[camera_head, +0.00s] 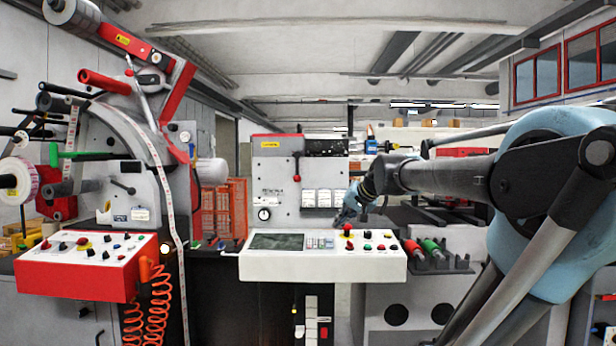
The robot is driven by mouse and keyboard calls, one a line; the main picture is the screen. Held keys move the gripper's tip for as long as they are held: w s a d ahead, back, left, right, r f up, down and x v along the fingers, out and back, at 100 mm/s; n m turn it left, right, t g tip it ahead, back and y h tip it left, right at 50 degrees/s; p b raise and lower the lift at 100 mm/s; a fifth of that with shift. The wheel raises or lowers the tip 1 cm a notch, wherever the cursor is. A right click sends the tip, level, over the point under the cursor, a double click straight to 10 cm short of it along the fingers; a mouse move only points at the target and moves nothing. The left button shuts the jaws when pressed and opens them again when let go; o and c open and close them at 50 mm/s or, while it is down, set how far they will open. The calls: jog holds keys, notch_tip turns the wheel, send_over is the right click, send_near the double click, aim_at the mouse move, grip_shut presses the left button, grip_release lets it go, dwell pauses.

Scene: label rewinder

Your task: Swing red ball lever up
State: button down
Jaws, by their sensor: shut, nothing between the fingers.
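A lever with a small red ball (129,72) at its upper end stands on the left machine, in front of its red arm; its pale rod leans down to the right. Another short red lever (297,167) with a dark end hangs on the grey front of the middle machine. I cannot tell for certain which of them is the red ball lever. My gripper (345,214) is small and partly blurred, just above the right part of the white control panel. It is shut and empty, to the right of both levers and apart from them.
The white control panel (322,265) with a screen and buttons juts out below my gripper. A red control box (78,272) stands at lower left, with coiled orange hoses (160,300) beside it. A white label strip (165,200) runs down the left machine.

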jog(key=w+a+r+m+t+y, duration=0.1)
jog(key=w+r+m+t, duration=0.1)
jog(key=w+r, duration=0.5)
jog(key=w+a+r+m+t, duration=0.1)
jog(key=w+a+r+t, duration=0.1)
jog(key=w+r, duration=0.5)
notch_tip(320, 180, up, 5)
jog(key=shift+w+m+y, duration=0.3)
jog(key=shift+m+y, duration=0.1)
jog(key=shift+a, duration=0.1)
jog(key=x, duration=1)
jog(key=shift+w, duration=0.1)
jog(key=shift+w+a+f, duration=0.1)
jog(key=shift+a+f, duration=0.6)
jog(key=shift+a, duration=0.25)
jog(key=shift+w+a+f, duration=0.15)
jog(key=shift+a+f, duration=0.3)
jog(key=shift+a, duration=0.15)
